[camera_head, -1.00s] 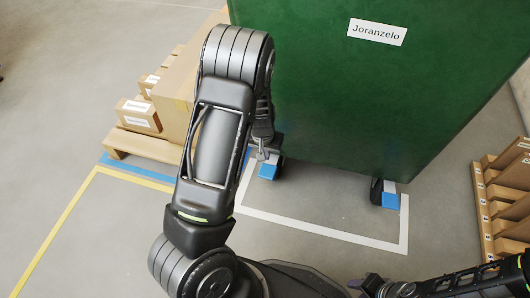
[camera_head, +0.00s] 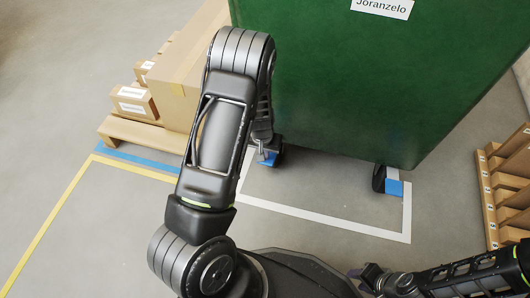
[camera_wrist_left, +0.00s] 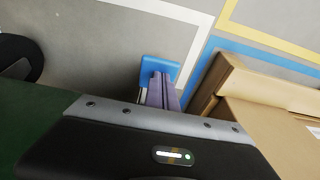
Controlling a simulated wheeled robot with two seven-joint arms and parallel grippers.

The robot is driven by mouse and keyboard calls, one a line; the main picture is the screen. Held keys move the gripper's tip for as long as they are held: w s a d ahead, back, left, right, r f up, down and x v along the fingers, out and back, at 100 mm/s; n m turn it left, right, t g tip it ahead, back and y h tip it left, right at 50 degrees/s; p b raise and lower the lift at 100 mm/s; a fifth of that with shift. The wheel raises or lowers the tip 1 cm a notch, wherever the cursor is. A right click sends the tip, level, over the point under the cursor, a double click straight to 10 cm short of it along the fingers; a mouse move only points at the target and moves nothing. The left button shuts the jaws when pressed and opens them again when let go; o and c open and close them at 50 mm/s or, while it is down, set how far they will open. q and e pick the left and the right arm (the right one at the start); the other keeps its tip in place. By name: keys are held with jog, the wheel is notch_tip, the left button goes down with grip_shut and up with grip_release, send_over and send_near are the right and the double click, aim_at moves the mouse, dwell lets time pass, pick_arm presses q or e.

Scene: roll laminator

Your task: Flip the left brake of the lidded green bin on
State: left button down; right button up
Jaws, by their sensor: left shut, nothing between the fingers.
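The green bin (camera_head: 370,90) fills the upper right of the head view; its top is out of frame. Its left brake, a blue pedal (camera_head: 269,159), is at the lower left corner by a dark caster. The right brake (camera_head: 394,187) is a second blue pedal at the lower right corner. My left gripper (camera_head: 264,149) reaches down to the left brake. In the left wrist view its shut fingers (camera_wrist_left: 160,80) overlap the blue pedal (camera_wrist_left: 160,66); I cannot tell whether they touch it. My right gripper (camera_head: 368,278) is at the bottom edge, its fingers unclear.
A pallet (camera_head: 140,133) with cardboard boxes (camera_head: 133,102) stands close to the left of the bin. A wooden rack (camera_head: 500,180) stands at the right. White tape (camera_head: 330,221) marks the floor under the bin. The floor in front of the bin is clear.

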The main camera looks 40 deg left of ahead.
pick_arm(q)
jog(key=shift+f, duration=0.1)
jog(key=shift+s+f, duration=0.2)
jog(key=shift+f, duration=0.15)
jog(key=shift+s+d+f+b, duration=0.1)
jog(key=shift+s+f+b, duration=0.1)
jog(key=shift+f+b, duration=0.2)
jog(key=shift+s+d+f+b, duration=0.15)
jog(key=shift+f+b, duration=0.1)
jog(key=shift+f, duration=0.2)
jog(key=shift+s+f+b, duration=0.15)
jog(key=shift+f+b, duration=0.6)
jog(key=shift+f, duration=0.75)
jog(key=shift+s+f+b, duration=0.1)
jog(key=shift+f+b, duration=0.65)
jog(key=shift+f, duration=0.7)
jog(key=shift+r, duration=0.1)
